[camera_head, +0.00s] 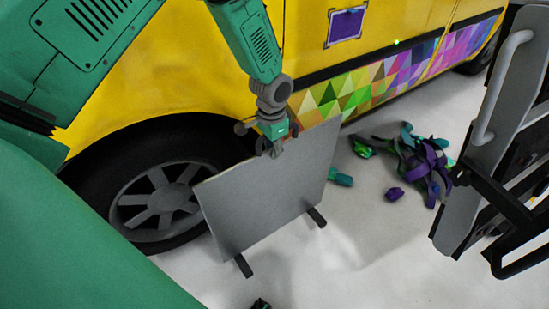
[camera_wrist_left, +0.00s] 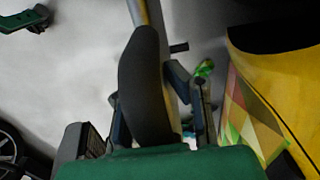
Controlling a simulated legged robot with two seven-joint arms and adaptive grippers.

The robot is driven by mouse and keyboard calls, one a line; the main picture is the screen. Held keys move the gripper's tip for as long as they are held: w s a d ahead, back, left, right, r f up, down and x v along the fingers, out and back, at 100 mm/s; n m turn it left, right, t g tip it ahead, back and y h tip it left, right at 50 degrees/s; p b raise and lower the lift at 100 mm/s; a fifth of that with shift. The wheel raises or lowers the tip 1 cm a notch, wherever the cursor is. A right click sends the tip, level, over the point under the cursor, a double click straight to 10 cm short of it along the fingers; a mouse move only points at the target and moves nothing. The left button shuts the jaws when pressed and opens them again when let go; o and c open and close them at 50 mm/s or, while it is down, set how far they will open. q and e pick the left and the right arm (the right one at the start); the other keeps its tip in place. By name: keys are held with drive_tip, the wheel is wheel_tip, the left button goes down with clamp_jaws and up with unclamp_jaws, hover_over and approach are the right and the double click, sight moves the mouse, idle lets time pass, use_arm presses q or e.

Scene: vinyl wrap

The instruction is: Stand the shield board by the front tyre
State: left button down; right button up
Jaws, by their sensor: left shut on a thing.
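The shield board (camera_head: 265,190) is a flat grey panel on two short black feet. It stands slightly tilted in the picture, in front of the yellow van and beside the front tyre (camera_head: 95,185), overlapping the tyre's right side. My left gripper (camera_head: 274,148) is shut on the board's top edge. In the left wrist view the board shows nearly edge-on (camera_wrist_left: 138,14) between the dark fingers, with a black foot (camera_wrist_left: 178,47) beyond. A small dark tip (camera_head: 260,304) at the bottom edge may be my right gripper; its jaws cannot be made out.
Purple and green vinyl scraps (camera_head: 425,165) lie on the pale floor to the right. A grey cart with a handle (camera_head: 495,85) stands at the right edge.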

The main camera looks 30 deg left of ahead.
sight(274, 166)
use_arm(q)
wheel_tip(274, 166, down, 7)
drive_tip(key=shift+w+d+r+b, duration=0.1)
drive_tip(key=shift+w+d+b, duration=0.05)
drive_tip(key=shift+b, duration=0.85)
drive_tip(key=c, duration=1.6)
unclamp_jaws()
drive_tip(key=shift+d, duration=0.1)
drive_tip(key=r+p, duration=0.1)
drive_tip(key=r, duration=0.3)
drive_tip(key=r+p, duration=0.1)
drive_tip(key=r, duration=0.3)
drive_tip(key=r+p, duration=0.2)
drive_tip(key=r, duration=0.2)
drive_tip(key=shift+s, duration=0.25)
